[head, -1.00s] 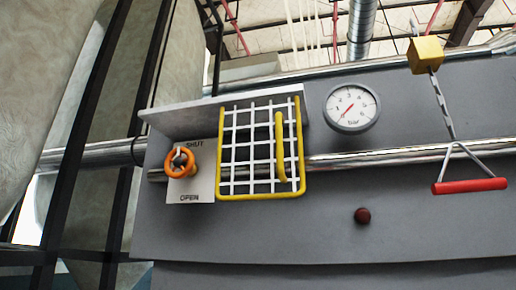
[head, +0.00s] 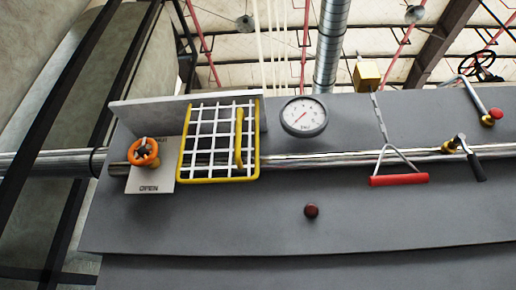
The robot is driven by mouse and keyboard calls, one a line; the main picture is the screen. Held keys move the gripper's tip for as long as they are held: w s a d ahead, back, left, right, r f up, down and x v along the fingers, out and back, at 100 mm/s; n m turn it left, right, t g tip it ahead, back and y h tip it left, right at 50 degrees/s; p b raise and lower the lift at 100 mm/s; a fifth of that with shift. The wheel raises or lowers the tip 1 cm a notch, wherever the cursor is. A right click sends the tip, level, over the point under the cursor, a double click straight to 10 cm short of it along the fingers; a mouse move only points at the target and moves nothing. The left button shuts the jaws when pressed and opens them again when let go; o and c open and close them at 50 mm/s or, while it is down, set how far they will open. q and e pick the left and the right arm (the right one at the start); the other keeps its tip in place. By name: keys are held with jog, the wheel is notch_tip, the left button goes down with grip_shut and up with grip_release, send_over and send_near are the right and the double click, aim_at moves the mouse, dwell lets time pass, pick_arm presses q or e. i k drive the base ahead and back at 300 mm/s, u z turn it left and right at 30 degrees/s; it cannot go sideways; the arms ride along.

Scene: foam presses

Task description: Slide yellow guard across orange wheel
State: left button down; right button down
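The yellow guard (head: 219,181) is a yellow frame with a white grid and an upright yellow handle (head: 239,138) near its right side. It hangs under a grey ledge on the grey panel, in front of the pipe. The orange wheel (head: 143,152) is just left of the guard, uncovered, over a white plate (head: 150,181) on which OPEN can be read. The guard and wheel are apart, with a narrow gap. Neither of my grippers is in view.
A grey ledge (head: 145,112) juts out above the wheel and guard. The lower panel is bare.

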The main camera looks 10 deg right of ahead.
aim_at(240, 117)
jog(key=u, duration=1.15)
jog(key=k, duration=0.55)
jog(key=z, duration=1.05)
